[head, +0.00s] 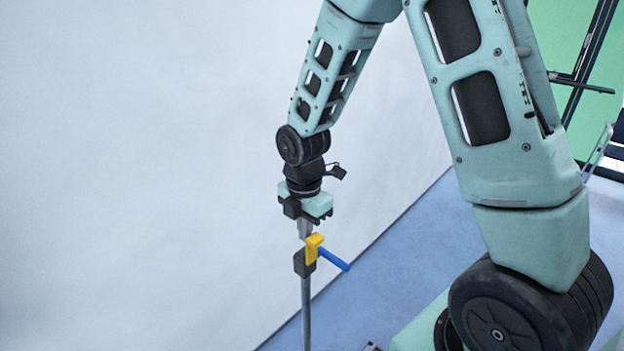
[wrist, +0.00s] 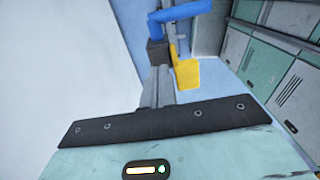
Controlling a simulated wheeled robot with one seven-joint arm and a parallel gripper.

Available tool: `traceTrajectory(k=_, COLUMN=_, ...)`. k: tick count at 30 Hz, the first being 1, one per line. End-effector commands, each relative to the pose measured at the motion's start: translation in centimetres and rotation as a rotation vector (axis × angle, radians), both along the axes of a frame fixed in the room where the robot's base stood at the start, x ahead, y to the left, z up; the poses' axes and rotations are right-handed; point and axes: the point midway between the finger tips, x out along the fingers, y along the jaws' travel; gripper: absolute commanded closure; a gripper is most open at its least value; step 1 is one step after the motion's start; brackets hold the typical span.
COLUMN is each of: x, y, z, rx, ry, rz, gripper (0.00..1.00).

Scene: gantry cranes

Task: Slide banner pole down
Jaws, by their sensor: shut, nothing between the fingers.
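A thin grey upright pole (head: 306,318) rises from the bottom of the head view to a black clamp block (head: 303,264). The block carries a yellow lever (head: 315,246) and a blue handle (head: 333,259) that points to the right and down. My gripper (head: 304,236) points down just above the block, its fingers shut with nothing between them. In the wrist view, the shut fingers (wrist: 158,90) point towards the black block (wrist: 157,52), yellow lever (wrist: 187,72) and blue handle (wrist: 178,12). I cannot tell whether the fingertips touch the block.
A large white surface (head: 130,180) fills the left, behind the pole. Blue floor (head: 400,260) lies to the right of its lower edge. A green panel (head: 555,40) with dark bars stands at the upper right. Pale green cabinets (wrist: 275,75) show in the wrist view.

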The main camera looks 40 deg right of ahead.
Motion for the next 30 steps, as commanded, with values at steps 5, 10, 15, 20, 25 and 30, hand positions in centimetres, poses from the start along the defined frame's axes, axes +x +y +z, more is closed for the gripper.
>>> traceTrajectory(k=5, x=0.3, y=0.2, z=3.6, rx=0.000, ry=-0.009, rz=-0.002, gripper=1.00)
traceTrajectory(k=10, x=0.3, y=0.2, z=7.2, rx=0.000, ry=-0.007, rz=-0.002, gripper=1.00)
traceTrajectory(k=15, x=0.2, y=0.3, z=9.5, rx=0.000, ry=-0.003, rz=-0.001, gripper=1.00)
traceTrajectory(k=20, x=0.2, y=0.3, z=10.5, rx=0.000, ry=0.000, rz=-0.001, gripper=1.00)
traceTrajectory(k=25, x=0.2, y=0.3, z=10.7, rx=0.001, ry=0.000, rz=-0.001, gripper=1.00)
traceTrajectory(k=30, x=-1.1, y=2.6, z=10.1, rx=0.009, ry=-0.002, rz=-0.072, gripper=1.00)
